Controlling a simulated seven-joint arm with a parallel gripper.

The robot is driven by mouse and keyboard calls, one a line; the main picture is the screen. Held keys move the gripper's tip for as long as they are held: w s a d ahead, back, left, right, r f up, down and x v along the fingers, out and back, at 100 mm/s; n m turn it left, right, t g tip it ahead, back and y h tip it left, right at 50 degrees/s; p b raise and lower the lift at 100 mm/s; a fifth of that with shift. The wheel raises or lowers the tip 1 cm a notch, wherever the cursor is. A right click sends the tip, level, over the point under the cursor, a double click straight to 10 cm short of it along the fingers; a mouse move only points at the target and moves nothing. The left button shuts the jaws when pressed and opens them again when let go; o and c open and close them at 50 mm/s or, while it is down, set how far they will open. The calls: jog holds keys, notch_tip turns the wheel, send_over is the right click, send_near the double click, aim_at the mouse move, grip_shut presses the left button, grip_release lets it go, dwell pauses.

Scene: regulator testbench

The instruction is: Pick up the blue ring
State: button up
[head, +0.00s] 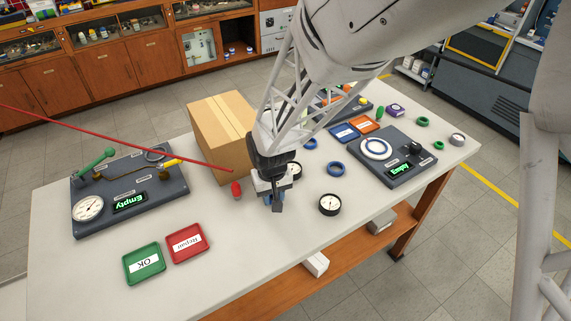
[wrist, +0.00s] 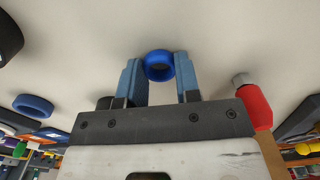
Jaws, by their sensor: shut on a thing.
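My gripper (head: 272,203) is over the middle of the table, pointing down. In the wrist view its two blue fingers (wrist: 159,75) are closed against the sides of a blue ring (wrist: 159,64), which sits between the fingertips. In the head view this ring is mostly hidden by the gripper. I cannot tell whether it touches the table. A second blue ring (head: 336,169) lies on the table to the right and also shows at left in the wrist view (wrist: 33,105). Another blue ring (head: 310,143) lies farther back.
A red bulb-shaped part (head: 237,189) stands close left of my gripper. A round gauge (head: 329,204) lies to the right. A cardboard box (head: 219,130) stands behind. Green (head: 143,264) and red (head: 187,243) trays lie front left. Dark test panels stand left (head: 130,190) and right (head: 395,165).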

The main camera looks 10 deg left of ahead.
jog(key=shift+r, duration=0.15)
jog(key=shift+r, duration=0.8)
jog(key=shift+s+r, duration=0.1)
jog(key=shift+r, duration=0.8)
jog(key=s+d, duration=0.3)
jog(key=s, duration=0.1)
jog(key=s+d+r, duration=0.1)
jog(key=s+d, duration=0.2)
jog(key=s, duration=0.1)
jog(key=s+d, duration=0.3)
jog(key=s, duration=0.1)
jog(key=shift+s+d+r, duration=0.15)
jog(key=shift+s+d, duration=0.05)
jog(key=shift+s, duration=0.2)
jog(key=w+a+r, duration=0.5)
jog(key=w+a, duration=0.1)
jog(key=a, duration=0.1)
jog(key=w+a+r+n, duration=0.1)
jog(key=w+a+r, duration=0.4)
jog(key=w+a, duration=0.1)
jog(key=w+a+r+n, duration=0.1)
jog(key=w+a+r, duration=0.4)
jog(key=w+a, duration=0.2)
jog(key=shift+a+r, duration=0.15)
jog(key=shift+a, duration=0.3)
send_over(217, 109)
jog(key=shift+d+f, duration=0.1)
jog(key=shift+f, duration=0.65)
